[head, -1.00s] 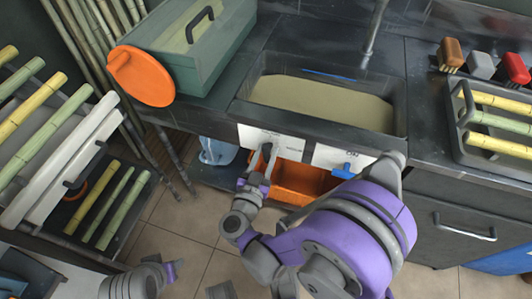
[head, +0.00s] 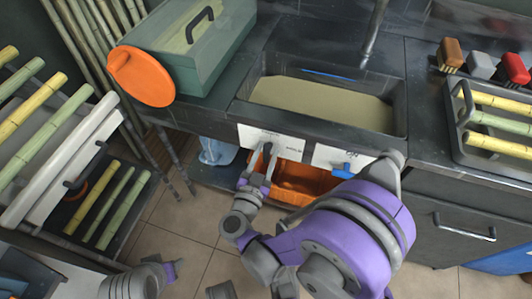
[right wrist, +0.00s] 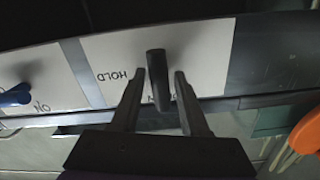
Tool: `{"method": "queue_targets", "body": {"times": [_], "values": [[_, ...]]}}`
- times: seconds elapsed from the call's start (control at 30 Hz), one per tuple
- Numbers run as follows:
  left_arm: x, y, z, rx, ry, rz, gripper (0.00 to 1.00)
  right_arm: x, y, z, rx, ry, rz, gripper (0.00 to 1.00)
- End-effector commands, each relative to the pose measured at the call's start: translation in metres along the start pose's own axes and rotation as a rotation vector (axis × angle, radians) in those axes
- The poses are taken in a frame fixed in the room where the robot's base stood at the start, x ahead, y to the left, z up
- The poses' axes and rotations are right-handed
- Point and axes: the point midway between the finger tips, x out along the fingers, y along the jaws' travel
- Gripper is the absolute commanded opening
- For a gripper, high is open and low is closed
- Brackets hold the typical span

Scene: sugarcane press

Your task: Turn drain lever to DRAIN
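The dark drain lever (right wrist: 157,80) stands out from a white label panel (right wrist: 190,58) in the right wrist view. The word HOLD reads upside down just left of it; lettering below it is mostly hidden. My right gripper (right wrist: 157,95) is open, with one finger on each side of the lever and gaps visible between. In the head view my right gripper (head: 262,163) is at the left white panel (head: 285,145) under the sink front and covers most of the lever. My left arm shows only partly at the lower left; I cannot make out its fingers.
A blue lever (head: 342,171) sits on the second panel, right of my gripper. An orange bin (head: 300,180) is below the panels. The sink basin (head: 320,105) holds tan liquid. A green box with an orange disc (head: 143,76) stands on the left counter.

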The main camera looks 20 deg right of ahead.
Motion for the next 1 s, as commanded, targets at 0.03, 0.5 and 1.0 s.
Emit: {"method": "queue_targets", "body": {"times": [0.03, 0.5, 1.0], "values": [[0.000, 0.000, 0.000, 0.000, 0.000, 0.000, 0.50, 0.000, 0.000, 0.000, 0.000, 0.000, 0.000, 0.55], [-0.002, 0.000, -0.001, 0.000, 0.000, 0.000, 0.50, -0.016, -0.001, 0.000, -0.001, 0.000, -0.003, 0.58], [-0.011, 0.000, -0.002, 0.000, 0.002, 0.000, 0.50, -0.102, -0.001, 0.000, -0.001, -0.001, -0.002, 0.58]]}}
